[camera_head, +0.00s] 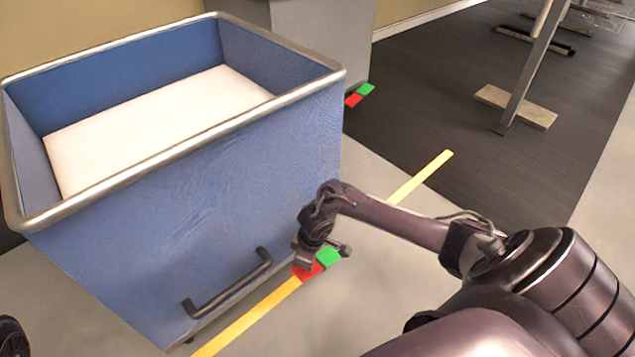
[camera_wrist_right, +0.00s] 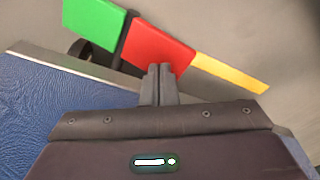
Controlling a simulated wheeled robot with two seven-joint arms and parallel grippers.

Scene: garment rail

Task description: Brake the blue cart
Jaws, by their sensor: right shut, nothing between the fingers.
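The blue cart (camera_head: 200,190) stands at the left in the head view, with a metal rim and a black handle (camera_head: 228,286) low on its near side. Its blue wall (camera_wrist_right: 60,100) also shows in the wrist view. A brake pedal with a red pad (camera_head: 308,272) and a green pad (camera_head: 328,257) sits low by the cart's right end. My right gripper (camera_head: 304,260) is shut and empty, right at the red pad. In the wrist view the fingertips (camera_wrist_right: 160,72) overlap the red pad (camera_wrist_right: 158,47); I cannot tell whether they touch it. The green pad (camera_wrist_right: 93,22) lies left of them.
A yellow floor strip (camera_head: 420,177) runs past the cart and pedal. A grey cart (camera_head: 320,40) with its own red and green pedal (camera_head: 360,95) stands behind. A rail post on a wooden foot (camera_head: 515,106) stands at the back right. The dark floor between is clear.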

